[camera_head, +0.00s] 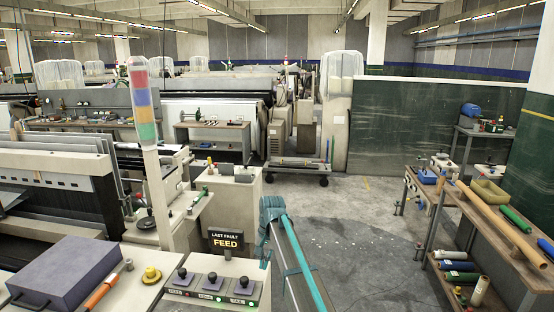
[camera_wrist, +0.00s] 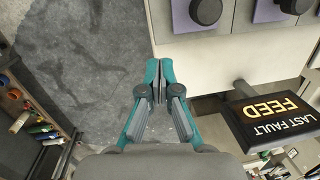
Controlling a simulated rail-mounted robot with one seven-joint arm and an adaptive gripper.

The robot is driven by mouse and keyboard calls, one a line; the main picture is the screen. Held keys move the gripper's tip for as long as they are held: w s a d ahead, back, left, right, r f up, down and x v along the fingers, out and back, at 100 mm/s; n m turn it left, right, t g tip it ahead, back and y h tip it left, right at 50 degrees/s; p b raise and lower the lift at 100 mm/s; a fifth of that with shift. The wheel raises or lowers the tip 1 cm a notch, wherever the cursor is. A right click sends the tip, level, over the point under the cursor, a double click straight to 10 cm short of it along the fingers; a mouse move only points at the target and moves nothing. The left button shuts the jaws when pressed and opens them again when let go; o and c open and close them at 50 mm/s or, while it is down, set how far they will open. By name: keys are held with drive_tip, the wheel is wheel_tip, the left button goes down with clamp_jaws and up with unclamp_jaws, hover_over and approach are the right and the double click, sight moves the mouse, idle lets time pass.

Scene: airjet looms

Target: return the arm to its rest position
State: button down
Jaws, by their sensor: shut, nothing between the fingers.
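My gripper (camera_wrist: 158,82) shows in the wrist view with its teal fingers brought together at the tips. Nothing is between them. The fingertips are over the edge of a pale control box (camera_wrist: 225,48), with grey floor to their left. In the head view, teal parts of my arm (camera_head: 303,262) stand at the lower middle, right of the control box. The fingertips cannot be made out clearly there.
A "LAST FAULT FEED" sign (camera_head: 226,241) stands behind the box's button panel (camera_head: 211,287); it also shows close to my gripper's right (camera_wrist: 272,113). A purple case (camera_head: 66,270) lies at lower left. A shelf bench (camera_head: 490,225) stands right. Open floor (camera_head: 370,245) lies between.

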drive_tip(key=s+d+f+n+b, duration=0.1)
drive_tip(key=s+d+f, duration=0.3)
drive_tip(key=s+f, duration=0.55)
drive_tip(key=s+d+f+n+g+h+b, duration=0.1)
drive_tip(key=s+d+f, duration=0.45)
drive_tip(key=f, duration=0.75)
drive_tip(key=s+d+f+n+b, duration=0.1)
drive_tip(key=s+d+f+b, duration=0.15)
drive_tip(key=s+f, duration=0.75)
drive_tip(key=s+d+f+g+b, duration=0.1)
drive_tip(key=s+d+f, duration=0.2)
drive_tip(key=s+f, duration=0.3)
drive_tip(key=s+d+f+g+b, duration=0.2)
drive_tip(key=s+f, duration=0.5)
drive_tip(key=s, duration=0.9)
drive_tip(key=s+d+f+g+b, duration=0.1)
drive_tip(key=s+d+f, duration=0.3)
drive_tip(key=s, duration=0.7)
wheel_tip(320, 180, down, 2)
drive_tip(key=shift+d+f+g+h, duration=0.2)
drive_tip(key=shift+d+g+h, duration=0.1)
drive_tip(key=shift+g, duration=0.3)
